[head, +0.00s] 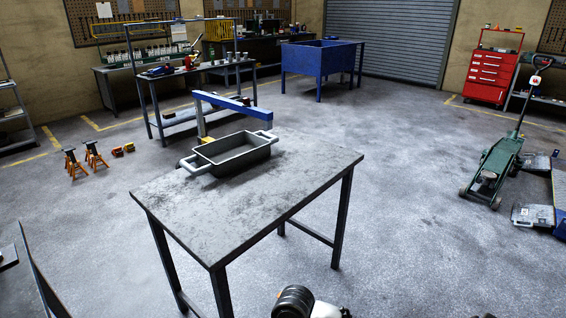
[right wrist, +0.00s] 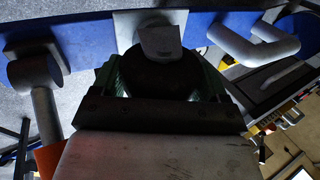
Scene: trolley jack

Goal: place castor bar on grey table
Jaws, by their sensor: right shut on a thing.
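In the right wrist view a long blue bar (right wrist: 80,40), which I take for the castor bar, runs across the upper part, with a grey plate and a dark round part at its middle. My right gripper (right wrist: 160,82) is shut around that dark part, largely hidden by it. The grey table (head: 262,193) stands in the middle of the head view. A grey tray (head: 234,155) with handles rests near its far edge; the rest of its top is bare. My left gripper is in neither view.
A green trolley jack (head: 497,168) stands at right beside blue equipment. Orange jack stands (head: 73,163) are at left.

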